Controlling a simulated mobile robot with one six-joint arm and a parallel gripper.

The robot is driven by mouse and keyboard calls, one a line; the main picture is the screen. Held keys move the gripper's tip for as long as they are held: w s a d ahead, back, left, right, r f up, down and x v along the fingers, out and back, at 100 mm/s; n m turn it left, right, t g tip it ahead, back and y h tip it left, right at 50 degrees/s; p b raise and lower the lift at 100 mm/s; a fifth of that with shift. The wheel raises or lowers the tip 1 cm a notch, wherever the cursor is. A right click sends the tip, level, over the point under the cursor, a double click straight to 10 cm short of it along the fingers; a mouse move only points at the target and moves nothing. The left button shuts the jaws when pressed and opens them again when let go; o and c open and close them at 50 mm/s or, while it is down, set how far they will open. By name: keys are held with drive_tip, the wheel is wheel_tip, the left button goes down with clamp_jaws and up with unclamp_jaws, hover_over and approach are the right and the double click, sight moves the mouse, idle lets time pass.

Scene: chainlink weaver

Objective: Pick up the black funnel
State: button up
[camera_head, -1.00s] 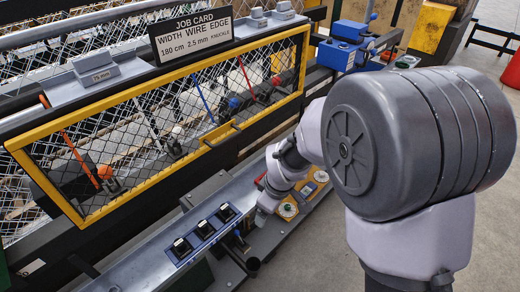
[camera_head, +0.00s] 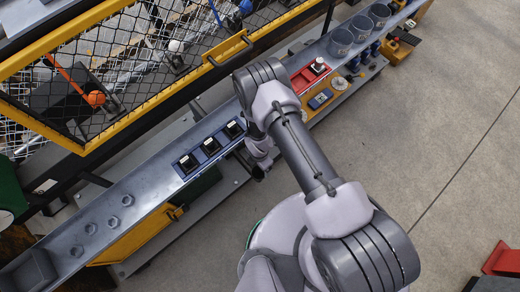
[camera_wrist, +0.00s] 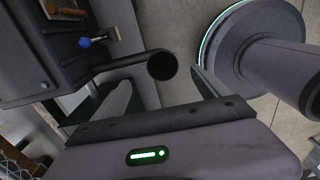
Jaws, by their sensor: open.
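A dark round-mouthed piece (camera_wrist: 162,65) sits at the end of a bent grey tube in the wrist view. It looks like the black funnel, but I cannot be sure. Its dark end (camera_head: 259,173) shows small below the rail in the head view. My gripper (camera_wrist: 164,84) is open, with one finger on each side of the round mouth in the picture. The fingers look empty, and I cannot tell the gap in depth. In the head view my gripper (camera_head: 260,150) is mostly hidden by my wrist, beside the rail.
A long grey rail (camera_head: 145,208) carries a blue block (camera_head: 209,150) with black switches. A red tray (camera_head: 311,75) and grey cups (camera_head: 341,42) stand farther along it. A yellow-framed mesh guard (camera_head: 130,60) rises behind. The floor at right is largely clear.

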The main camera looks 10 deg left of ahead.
sight(260, 173)
wheel_tip(260, 173, down, 8)
drive_tip(key=b, duration=0.4)
drive_tip(key=shift+s+f, duration=0.15)
drive_tip(key=f+b, duration=0.3)
drive_tip(key=f, duration=0.2)
drive_tip(key=shift+d+f+b, duration=0.1)
drive_tip(key=shift+d+b, duration=0.1)
drive_tip(key=shift+b, duration=0.2)
drive_tip(key=shift+c, duration=0.8)
drive_tip(key=c, duration=1.4)
